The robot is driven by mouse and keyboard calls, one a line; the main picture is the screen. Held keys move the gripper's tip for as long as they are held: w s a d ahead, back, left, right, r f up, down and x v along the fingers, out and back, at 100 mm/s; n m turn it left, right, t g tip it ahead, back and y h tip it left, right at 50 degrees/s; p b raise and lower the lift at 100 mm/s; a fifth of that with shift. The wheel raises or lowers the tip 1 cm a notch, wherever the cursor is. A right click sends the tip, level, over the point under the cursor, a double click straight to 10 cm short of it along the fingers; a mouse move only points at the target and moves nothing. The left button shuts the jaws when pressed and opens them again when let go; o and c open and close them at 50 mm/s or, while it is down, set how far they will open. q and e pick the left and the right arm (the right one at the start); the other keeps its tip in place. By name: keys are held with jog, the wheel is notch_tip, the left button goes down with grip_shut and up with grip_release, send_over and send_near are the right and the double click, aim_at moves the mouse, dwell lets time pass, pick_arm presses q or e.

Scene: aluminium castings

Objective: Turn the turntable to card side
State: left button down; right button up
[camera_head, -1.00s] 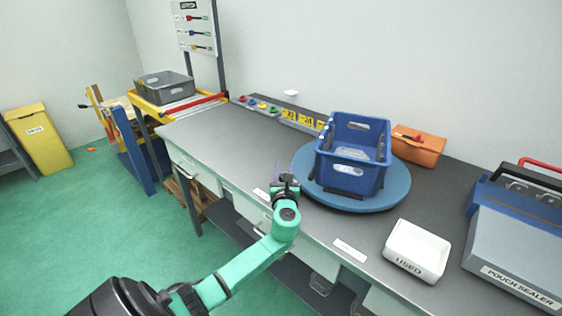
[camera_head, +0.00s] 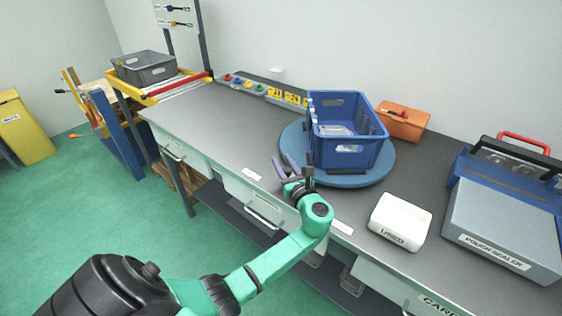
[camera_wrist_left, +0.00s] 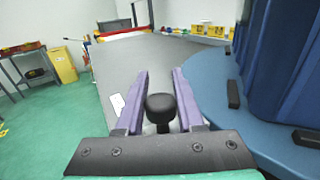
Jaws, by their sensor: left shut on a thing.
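The round blue turntable (camera_head: 385,172) is on the grey bench and carries a blue crate (camera_head: 362,154). The crate's slotted end faces the front of the bench. My left gripper (camera_head: 292,168) is at the turntable's front left rim. In the left wrist view its purple fingers (camera_wrist_left: 162,100) are shut on a black knob (camera_wrist_left: 161,108), with the knob's round top showing between them. The turntable (camera_wrist_left: 215,85) and crate (camera_wrist_left: 285,60) are to the right of the fingers there. How the knob joins the turntable is hidden. My right gripper is not in view.
An orange box (camera_head: 403,124) stands behind. Yellow numbered bins (camera_head: 285,97) line the back. The bench's left part is clear.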

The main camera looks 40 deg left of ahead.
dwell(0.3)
pick_arm(q)
jog(key=c, duration=0.5)
grip_release()
jog(key=shift+c, duration=0.2)
jog(key=shift+d, duration=0.1)
jog(key=b+v, duration=0.2)
jog(key=v, duration=1.2)
jog(key=shift+s+d, duration=0.15)
jog(key=shift+d, duration=0.1)
